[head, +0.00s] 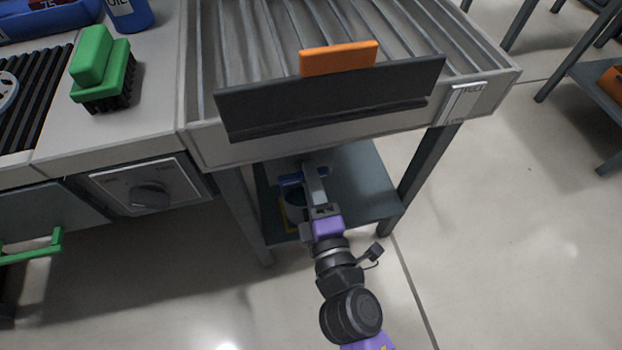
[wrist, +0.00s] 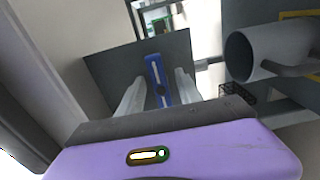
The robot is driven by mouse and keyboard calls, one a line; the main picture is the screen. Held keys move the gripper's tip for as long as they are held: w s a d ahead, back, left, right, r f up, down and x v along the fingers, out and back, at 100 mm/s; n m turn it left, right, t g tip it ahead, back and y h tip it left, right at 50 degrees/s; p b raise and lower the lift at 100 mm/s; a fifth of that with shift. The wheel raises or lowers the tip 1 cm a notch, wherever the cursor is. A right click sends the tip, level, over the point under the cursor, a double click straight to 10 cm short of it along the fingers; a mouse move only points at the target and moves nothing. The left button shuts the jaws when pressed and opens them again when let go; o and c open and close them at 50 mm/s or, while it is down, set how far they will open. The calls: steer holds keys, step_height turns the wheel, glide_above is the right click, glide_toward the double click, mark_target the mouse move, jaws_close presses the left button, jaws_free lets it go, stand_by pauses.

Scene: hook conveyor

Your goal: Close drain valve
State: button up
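The drain valve's blue handle (wrist: 158,82) shows in the wrist view as a narrow bar with a light stripe and a dark centre. It lies between my gripper's two fingertips (wrist: 158,88), with a visible gap on each side. My gripper is open and holds nothing. In the head view my gripper (head: 315,188) reaches in under the sink-like table, and a blue part (head: 289,180) shows just left of the fingers. Most of the valve body is hidden there by the gripper and the table.
A grey pipe (wrist: 245,57) opens right of the fingers in the wrist view. The grey tray table (head: 330,145) overhangs my arm, and its legs (head: 420,180) stand on both sides. A dark panel with an orange block (head: 338,58) is on top.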

steer(key=v, duration=0.7)
steer(key=shift+s+b, duration=0.4)
steer(key=shift+b, duration=0.05)
steer(key=shift+d, duration=0.15)
